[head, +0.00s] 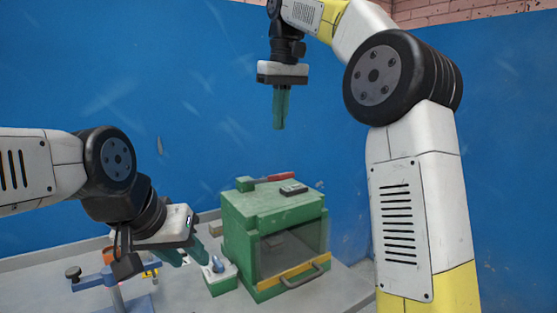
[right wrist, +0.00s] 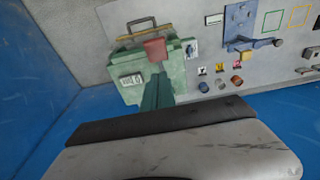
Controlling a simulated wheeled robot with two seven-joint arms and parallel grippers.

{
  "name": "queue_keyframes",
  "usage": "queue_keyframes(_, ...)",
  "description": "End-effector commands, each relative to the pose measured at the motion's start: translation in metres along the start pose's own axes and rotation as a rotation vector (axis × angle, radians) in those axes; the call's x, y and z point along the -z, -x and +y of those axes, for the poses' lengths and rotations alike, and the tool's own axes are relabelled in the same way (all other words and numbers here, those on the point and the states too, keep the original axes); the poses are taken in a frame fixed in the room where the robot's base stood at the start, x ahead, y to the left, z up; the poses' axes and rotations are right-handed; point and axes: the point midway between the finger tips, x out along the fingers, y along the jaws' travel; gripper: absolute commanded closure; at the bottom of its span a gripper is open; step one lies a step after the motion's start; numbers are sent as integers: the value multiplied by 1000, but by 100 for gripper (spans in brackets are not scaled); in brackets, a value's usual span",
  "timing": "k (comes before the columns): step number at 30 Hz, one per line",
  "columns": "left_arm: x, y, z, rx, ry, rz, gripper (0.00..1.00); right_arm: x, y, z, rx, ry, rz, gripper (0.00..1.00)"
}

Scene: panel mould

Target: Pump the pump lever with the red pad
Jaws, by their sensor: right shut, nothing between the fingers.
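The pump lever with the red pad (head: 280,176) lies across the top of the green box (head: 270,209). In the right wrist view, the red pad (right wrist: 155,48) shows just beyond my fingertips over the green box (right wrist: 146,74). My right gripper (head: 279,127) points down, shut and empty, well above the box and apart from the lever. Its closed teal fingers also show in the right wrist view (right wrist: 157,80). My left gripper (head: 193,262) is low at the left of the box, with its fingers apart and nothing seen between them.
A blue stand with a black knob (head: 112,286) is further left. The box has a front handle (head: 304,277). Blue walls (head: 200,75) close the back and right.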

Motion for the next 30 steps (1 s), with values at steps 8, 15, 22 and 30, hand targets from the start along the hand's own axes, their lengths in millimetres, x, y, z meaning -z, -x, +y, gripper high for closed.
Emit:
queue_keyframes(8, 0, 0, 0, 0, 0, 0, 64, -1, -54, 0, 0, -1, -5, 100)
queue_keyframes(15, 0, 0, 0, 0, 0, 0, 64, -13, -86, 0, 0, -1, -1, 100)
queue_keyframes(22, 0, 0, 0, 0, 0, 0, 64, -19, -98, 0, 0, -1, 0, 100)
queue_keyframes(30, 0, 0, 0, 0, 0, 0, 64, -19, -99, 0, 0, 0, 1, 100)
